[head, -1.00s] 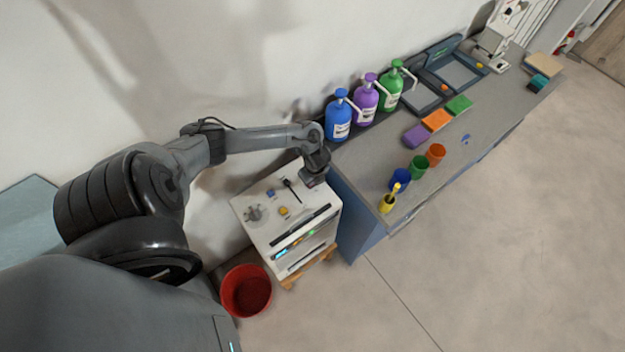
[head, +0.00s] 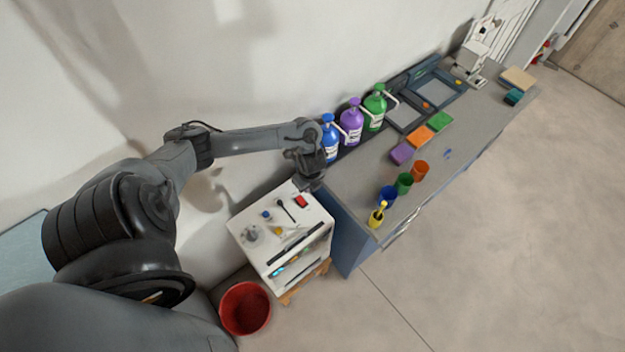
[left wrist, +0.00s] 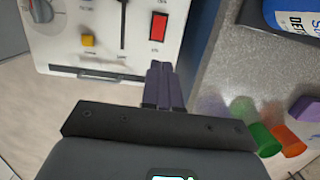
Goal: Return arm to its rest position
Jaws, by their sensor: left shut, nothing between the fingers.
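My left gripper (head: 311,183) is above the right back corner of a white control box, beside the end of the grey workbench. In the left wrist view its dark fingers (left wrist: 162,88) are together with nothing between them. They point toward the box's top panel (left wrist: 75,50), close to its red switch (left wrist: 158,27), and look apart from it. The red switch also shows uncovered in the head view (head: 300,201). My right gripper is in neither view.
The workbench (head: 440,157) holds blue, purple and green pump bottles (head: 351,122), coloured blocks (head: 419,137), several cups (head: 404,183) and trays. A red bucket (head: 245,308) stands on the floor by the box (head: 268,262). The floor at right is clear.

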